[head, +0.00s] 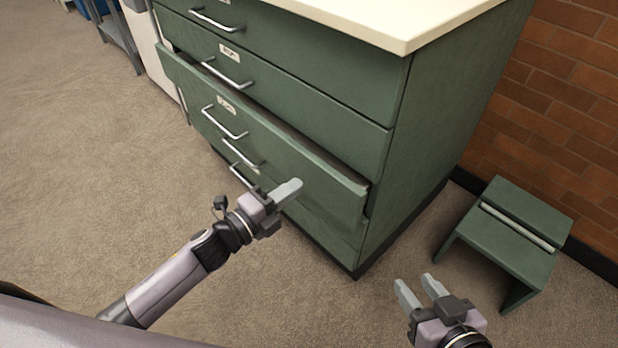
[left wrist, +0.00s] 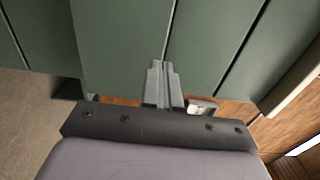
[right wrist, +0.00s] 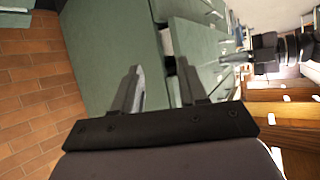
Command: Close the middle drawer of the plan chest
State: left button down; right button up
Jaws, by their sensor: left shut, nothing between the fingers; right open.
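The green plan chest (head: 410,130) stands in the upper middle of the head view. Its middle drawer (head: 285,150) sticks out a little past the fronts above, with a dark gap along its top edge. The drawer has a metal bar handle (head: 225,124) and a label. My left gripper (head: 298,184) is shut and empty, its tips at the lower right part of that drawer's front; I cannot tell whether they touch. In the left wrist view its fingers (left wrist: 160,66) point at green fronts. My right gripper (head: 416,287) is open and empty, right of the chest's front corner.
A green step stool (head: 515,222) stands right of the chest by the brick wall (head: 560,90). The chest has a cream top (head: 400,20). Carpet (head: 90,170) is clear on the left. A grey shelf frame (head: 118,35) stands at the far upper left.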

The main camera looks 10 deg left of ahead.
aim_at(320, 169)
pick_arm(q)
jog(key=b+x, duration=0.1)
jog(key=x, duration=0.3)
jog(key=shift+w+d, duration=0.5)
pick_arm(e)
jog(key=shift+w+a+y, duration=0.4)
jog(key=shift+w+a, duration=0.05)
jog(key=shift+a, duration=0.25)
